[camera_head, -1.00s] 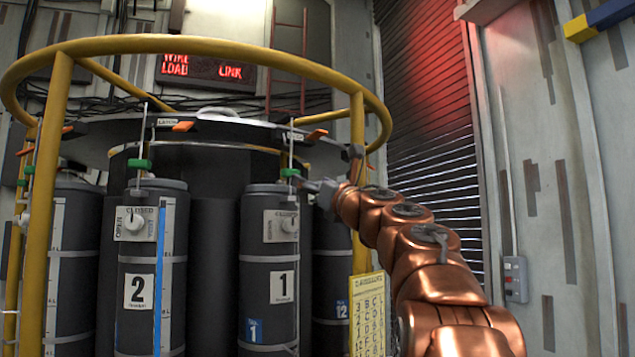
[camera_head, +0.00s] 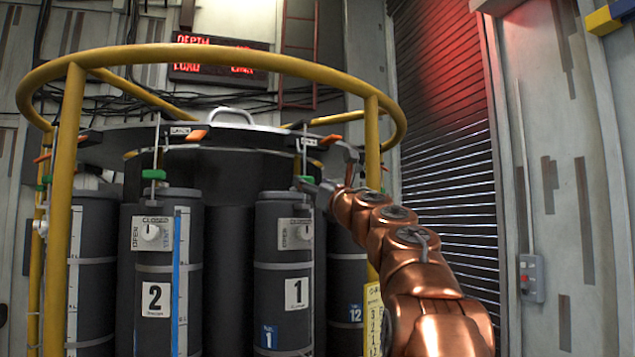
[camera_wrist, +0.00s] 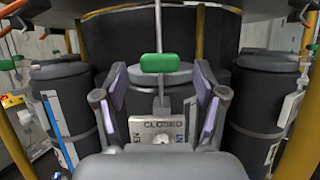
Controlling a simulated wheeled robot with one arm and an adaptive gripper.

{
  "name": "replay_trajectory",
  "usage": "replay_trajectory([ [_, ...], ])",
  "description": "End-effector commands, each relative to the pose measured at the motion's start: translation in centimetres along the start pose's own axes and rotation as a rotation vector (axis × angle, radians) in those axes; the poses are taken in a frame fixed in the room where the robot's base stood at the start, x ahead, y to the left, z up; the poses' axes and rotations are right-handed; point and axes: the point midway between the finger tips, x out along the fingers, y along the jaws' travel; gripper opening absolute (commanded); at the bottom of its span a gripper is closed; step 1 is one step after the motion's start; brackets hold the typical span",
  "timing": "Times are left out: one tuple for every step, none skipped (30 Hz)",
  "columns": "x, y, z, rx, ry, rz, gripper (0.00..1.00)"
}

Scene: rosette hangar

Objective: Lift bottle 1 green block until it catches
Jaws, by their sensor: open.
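Bottle 1 (camera_head: 270,255) is a dark cylinder with a white "1" label, hanging in the ring of bottles. Its green block (camera_head: 303,180) sits on a thin upright rod above the bottle's top. The green block (camera_wrist: 160,62) is also near the middle of the wrist view, with the knob plate (camera_wrist: 163,131) below it. My gripper (camera_head: 322,187) is at the right of the block in the head view. In the wrist view my gripper (camera_wrist: 160,78) is open, with one finger on each side of the rod and block. Gaps show on both sides; I cannot tell the depth between them.
An orange latch (camera_head: 331,139) is above bottle 1, under the yellow ring rail (camera_head: 240,57). A yellow post (camera_head: 372,150) stands just right of my gripper. Bottle 2 (camera_head: 160,270) hangs to the left with its own green block (camera_head: 154,174). A shutter door is at right.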

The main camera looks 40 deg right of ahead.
Motion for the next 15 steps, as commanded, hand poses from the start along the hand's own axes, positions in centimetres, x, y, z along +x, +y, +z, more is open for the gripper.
replay_trajectory([
  [0.5, 0.1, 0.2, 0.000, 0.000, 0.001, 0.71],
  [0.6, 0.1, 0.2, 0.000, -0.001, 0.001, 0.71],
  [0.9, 0.1, 0.3, 0.000, -0.001, 0.001, 0.71],
  [1.1, 0.1, 0.3, 0.000, -0.002, 0.002, 0.71],
  [1.3, 0.1, 0.4, 0.000, -0.002, 0.002, 0.71],
  [1.5, 0.1, 0.4, 0.000, -0.002, 0.002, 0.71],
  [1.7, 0.1, 0.4, 0.000, -0.002, 0.001, 0.71],
  [1.9, 0.1, 0.4, 0.000, -0.003, 0.001, 0.71],
  [2.1, 0.1, 0.4, -0.001, -0.003, 0.001, 0.71],
  [2.3, 0.1, 0.4, 0.000, -0.002, 0.000, 0.71],
  [2.5, 0.0, 0.4, 0.000, -0.002, 0.000, 0.71],
  [2.6, 0.0, 0.3, 0.000, -0.002, -0.001, 0.71],
  [2.5, 0.0, 0.1, -0.001, -0.002, -0.001, 0.71],
  [2.5, 0.0, 0.1, -0.001, -0.002, -0.001, 0.71],
  [2.5, 0.0, 0.1, -0.001, -0.002, -0.002, 0.71],
])
